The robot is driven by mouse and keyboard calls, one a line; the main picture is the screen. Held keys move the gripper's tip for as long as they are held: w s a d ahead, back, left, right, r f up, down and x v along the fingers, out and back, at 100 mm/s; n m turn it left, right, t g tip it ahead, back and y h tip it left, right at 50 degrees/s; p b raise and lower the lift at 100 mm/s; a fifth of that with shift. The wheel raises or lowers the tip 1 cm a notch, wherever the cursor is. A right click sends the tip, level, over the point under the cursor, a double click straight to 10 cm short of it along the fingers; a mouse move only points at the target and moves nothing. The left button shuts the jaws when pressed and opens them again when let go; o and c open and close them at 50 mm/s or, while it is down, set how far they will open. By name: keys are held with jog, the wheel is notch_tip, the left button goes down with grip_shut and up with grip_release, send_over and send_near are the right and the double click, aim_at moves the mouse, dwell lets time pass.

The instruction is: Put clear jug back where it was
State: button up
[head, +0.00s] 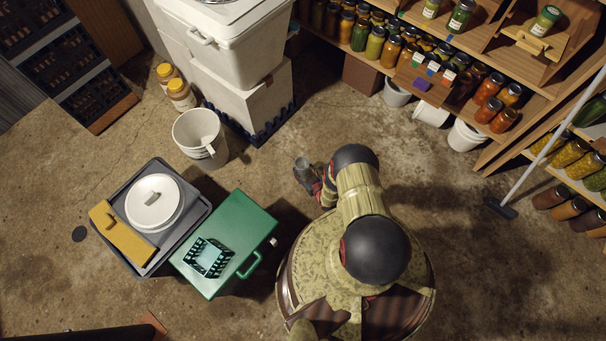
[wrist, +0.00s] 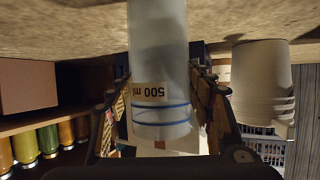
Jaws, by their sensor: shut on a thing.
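The clear jug (wrist: 158,60) is a translucent vessel with blue bands and a "500 ml" label, upside down in the wrist view. My gripper (wrist: 160,100) has its two fingers on either side of the jug and is shut on it. In the head view the jug (head: 302,164) is small and greyish at the end of my arm, over open floor. My gripper (head: 312,180) is partly hidden there by my arm. The wrist view cuts off one end of the jug.
A white bucket (head: 200,135) and stacked white bins (head: 240,95) stand behind. Jar shelves (head: 480,60) line the right. Floor between is clear.

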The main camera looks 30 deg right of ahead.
aim_at(305, 175)
notch_tip(305, 175, down, 3)
jog(key=shift+s+a+b, duration=0.1)
jog(key=shift+a+b, duration=0.05)
jog(key=shift+b, duration=0.4)
jog(key=shift+r, duration=0.1)
jog(key=o, duration=1.7)
